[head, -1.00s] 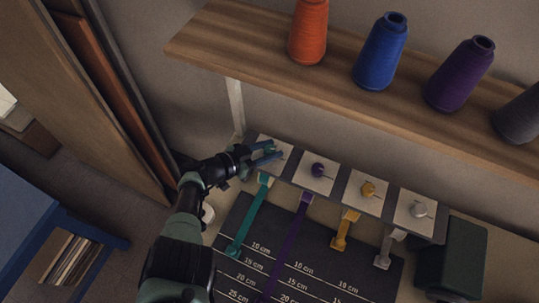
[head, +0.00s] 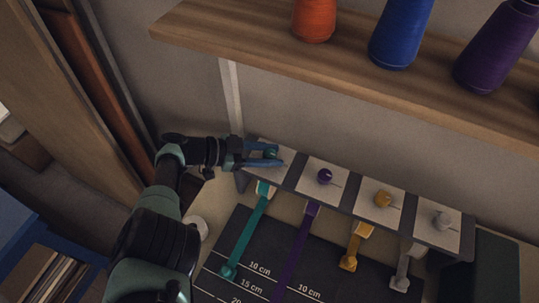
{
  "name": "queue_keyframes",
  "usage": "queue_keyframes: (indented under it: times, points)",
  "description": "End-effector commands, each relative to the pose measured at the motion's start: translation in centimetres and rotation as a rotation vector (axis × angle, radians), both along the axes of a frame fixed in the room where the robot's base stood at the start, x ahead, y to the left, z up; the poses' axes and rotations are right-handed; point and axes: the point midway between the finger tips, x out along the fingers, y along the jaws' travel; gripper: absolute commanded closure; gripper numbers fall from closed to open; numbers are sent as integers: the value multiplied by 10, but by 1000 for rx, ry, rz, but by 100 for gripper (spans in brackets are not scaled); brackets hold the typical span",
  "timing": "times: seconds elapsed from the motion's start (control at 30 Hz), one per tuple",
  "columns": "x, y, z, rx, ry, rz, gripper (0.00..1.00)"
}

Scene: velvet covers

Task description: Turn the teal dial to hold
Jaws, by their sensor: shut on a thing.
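The teal dial (head: 271,154) is on the leftmost white plate (head: 283,169) of the row of dials. My gripper (head: 270,158) reaches in from the left and is shut on the teal dial, with a blue finger on each side. The fingers hide part of the dial, and I cannot read its setting or any label on its plate. A teal strap (head: 245,236) runs down from below this plate onto the dark measuring board.
Purple (head: 325,177), yellow (head: 383,199) and grey (head: 441,220) dials sit to the right on the same panel. A wooden shelf (head: 300,73) with thread cones overhangs above. The dark board (head: 325,270) lies in front.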

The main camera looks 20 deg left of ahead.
Motion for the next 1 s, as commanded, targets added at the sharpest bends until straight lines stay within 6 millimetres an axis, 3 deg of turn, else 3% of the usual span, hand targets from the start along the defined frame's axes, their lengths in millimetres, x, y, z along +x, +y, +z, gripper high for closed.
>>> queue_keyframes:
  times: [0.27,0.3,0.47,0.8,1.0]
  points:
    - [0,-2,0,-1,-1,-4,100]
    - [0,-2,0,-1,-1,-4,56]
    - [0,-1,0,0,-1,-4,28]
    - [-1,2,2,0,-1,0,28]
    - [-16,24,14,1,-2,2,28]
